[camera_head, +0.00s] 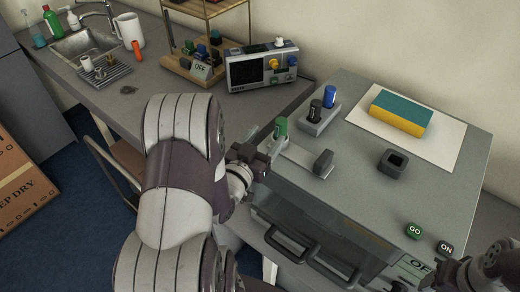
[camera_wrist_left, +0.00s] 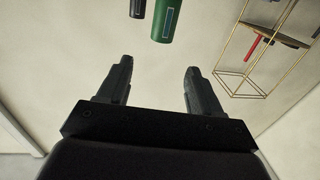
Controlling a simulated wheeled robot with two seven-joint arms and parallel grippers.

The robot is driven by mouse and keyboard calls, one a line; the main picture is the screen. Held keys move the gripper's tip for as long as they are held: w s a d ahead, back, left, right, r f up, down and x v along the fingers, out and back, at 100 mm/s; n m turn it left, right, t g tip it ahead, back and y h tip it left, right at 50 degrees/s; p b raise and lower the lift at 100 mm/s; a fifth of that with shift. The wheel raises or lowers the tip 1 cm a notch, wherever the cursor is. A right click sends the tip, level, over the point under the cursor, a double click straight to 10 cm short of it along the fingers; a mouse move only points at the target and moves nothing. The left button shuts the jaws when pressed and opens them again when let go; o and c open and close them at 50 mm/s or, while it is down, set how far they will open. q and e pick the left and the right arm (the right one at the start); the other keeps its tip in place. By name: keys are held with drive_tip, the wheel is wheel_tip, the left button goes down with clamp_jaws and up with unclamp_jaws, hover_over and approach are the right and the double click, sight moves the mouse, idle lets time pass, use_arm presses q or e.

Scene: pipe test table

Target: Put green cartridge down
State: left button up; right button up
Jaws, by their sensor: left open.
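The green cartridge (camera_head: 281,127) stands upright near the left edge of the grey test box in the head view. In the left wrist view the green cartridge (camera_wrist_left: 167,20) shows at the top, beyond the fingertips and apart from them. My left gripper (camera_head: 268,152) is beside the cartridge, just left of and below it. In the wrist view my left gripper (camera_wrist_left: 157,66) is open with nothing between its fingers. What supports the cartridge's base is partly hidden. My right arm (camera_head: 485,268) shows at the lower right; its jaws cannot be made out.
A grey holder (camera_head: 317,125) carries a black cartridge (camera_head: 315,110) and a blue one (camera_head: 329,96). A dark lever block (camera_head: 323,163) and a square socket (camera_head: 394,162) are on the box. A yellow-teal sponge (camera_head: 401,113) lies on a white sheet (camera_head: 449,140). Handles (camera_head: 292,245) stick out in front.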

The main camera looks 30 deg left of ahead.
use_arm(q)
drive_tip(key=f+g, duration=0.1)
drive_tip(key=g, duration=0.1)
drive_tip(key=d+f+g, duration=0.1)
drive_tip(key=g, duration=0.1)
drive_tip(key=f+g, duration=0.1)
drive_tip(key=f, duration=0.1)
drive_tip(key=shift+d+m+g, duration=0.4)
drive_tip(key=s+d+f+g+h, duration=0.1)
drive_tip(key=s+d+g, duration=0.8)
drive_tip(key=s+g, duration=0.1)
drive_tip(key=shift+s+d+g, duration=0.25)
drive_tip(key=shift+s+g, duration=0.15)
